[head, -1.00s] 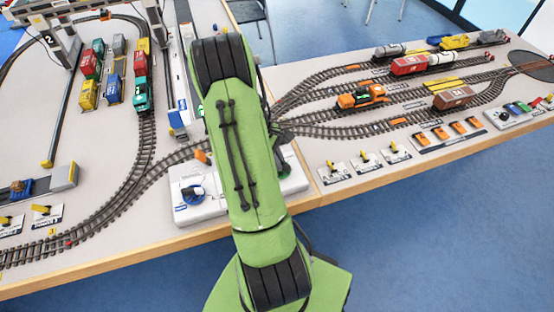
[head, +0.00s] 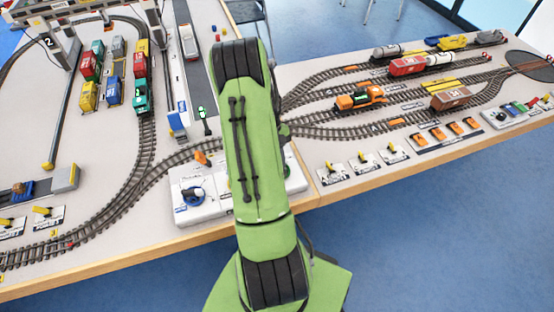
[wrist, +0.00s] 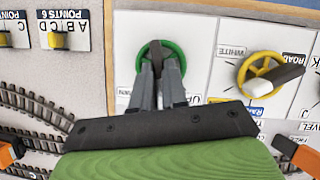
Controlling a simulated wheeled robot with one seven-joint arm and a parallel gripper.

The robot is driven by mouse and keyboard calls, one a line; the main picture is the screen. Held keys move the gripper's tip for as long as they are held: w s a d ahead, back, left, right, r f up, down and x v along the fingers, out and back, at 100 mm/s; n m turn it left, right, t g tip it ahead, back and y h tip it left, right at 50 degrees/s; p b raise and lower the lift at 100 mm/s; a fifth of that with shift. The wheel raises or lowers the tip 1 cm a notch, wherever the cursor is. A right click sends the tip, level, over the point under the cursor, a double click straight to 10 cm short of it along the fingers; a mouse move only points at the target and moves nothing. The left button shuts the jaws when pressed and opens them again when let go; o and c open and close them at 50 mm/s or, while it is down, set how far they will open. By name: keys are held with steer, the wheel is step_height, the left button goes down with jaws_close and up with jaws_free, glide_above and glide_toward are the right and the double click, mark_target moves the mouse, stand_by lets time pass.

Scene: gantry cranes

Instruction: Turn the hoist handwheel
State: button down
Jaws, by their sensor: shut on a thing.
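The green handwheel (wrist: 172,50) sits on a white panel in the wrist view, with partly covered lettering beside it that seems to read UP and DOWN. My gripper (wrist: 161,66) reaches into the wheel. Its two grey fingers are shut on a dark bar across the wheel's middle. The fingers hide part of the rim. In the head view my green arm hides the gripper and most of the wheel; a sliver of green (head: 288,172) shows at the arm's right edge.
A yellow wheel with a dark lever (wrist: 262,74) sits beside the green one on the panel. The white control panel (head: 211,211) lies at the table's front edge. Tracks with wagons (head: 455,98) spread to the right, and stacked containers (head: 88,95) stand at the left.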

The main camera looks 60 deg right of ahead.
steer(key=shift+d+m+t+y, duration=0.15)
steer(key=shift+m+t+y, duration=0.2)
steer(key=shift+m, duration=0.75)
steer(key=c, duration=1.2)
jaws_free()
steer(key=shift+o, duration=0.2)
steer(key=shift+r, duration=0.1)
steer(key=p+v, duration=0.3)
steer(key=v, duration=1.2)
steer(key=shift+r, duration=0.35)
